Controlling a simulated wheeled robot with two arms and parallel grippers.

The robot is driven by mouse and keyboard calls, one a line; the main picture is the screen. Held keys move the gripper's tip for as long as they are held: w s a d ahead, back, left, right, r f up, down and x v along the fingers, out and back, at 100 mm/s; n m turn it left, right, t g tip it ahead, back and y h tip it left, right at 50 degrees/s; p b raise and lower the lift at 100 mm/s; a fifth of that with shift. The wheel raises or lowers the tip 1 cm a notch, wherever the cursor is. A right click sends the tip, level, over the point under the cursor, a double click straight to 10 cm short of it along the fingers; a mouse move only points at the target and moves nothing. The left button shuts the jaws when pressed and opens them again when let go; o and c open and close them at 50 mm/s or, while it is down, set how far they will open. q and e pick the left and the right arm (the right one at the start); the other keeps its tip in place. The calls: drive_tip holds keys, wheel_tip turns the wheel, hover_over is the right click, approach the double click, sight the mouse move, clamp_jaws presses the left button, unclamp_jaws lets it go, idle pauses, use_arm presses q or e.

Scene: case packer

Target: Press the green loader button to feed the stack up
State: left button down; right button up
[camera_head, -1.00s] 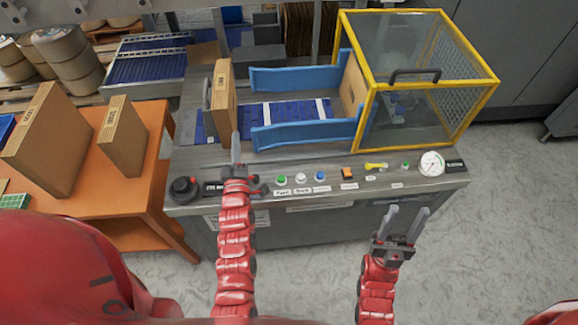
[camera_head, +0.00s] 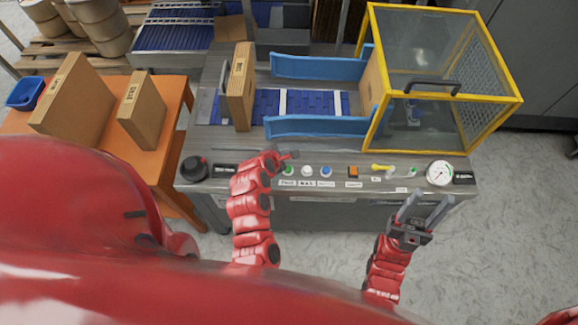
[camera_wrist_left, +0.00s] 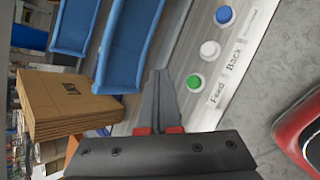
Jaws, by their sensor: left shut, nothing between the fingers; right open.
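The green button (camera_head: 288,170) is the leftmost of a row on the machine's front panel. In the left wrist view the green button (camera_wrist_left: 193,82) has a label reading "Feed". My left gripper (camera_head: 290,155) is shut and empty, its tip close by the green button; I cannot tell whether it touches. In the left wrist view the shut fingers (camera_wrist_left: 165,80) lie just left of the button. The cardboard stack (camera_head: 241,86) stands upright at the left of the blue conveyor, and shows in the left wrist view (camera_wrist_left: 65,98). My right gripper (camera_head: 424,212) is open and empty before the panel's right part.
A white button (camera_head: 307,171), blue button (camera_head: 326,172), orange switch (camera_head: 353,172) and gauge (camera_head: 440,173) line the panel. A black knob (camera_head: 194,168) stands at its left end. A yellow-framed guard (camera_head: 440,90) covers the right side. An orange table (camera_head: 172,105) holds two cartons.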

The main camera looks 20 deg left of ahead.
use_arm(q)
drive_tip(key=shift+f, duration=0.1)
wheel_tip(320, 180, down, 9)
drive_tip(key=b, duration=0.6)
idle(2.0)
drive_tip(key=shift+f, duration=0.2)
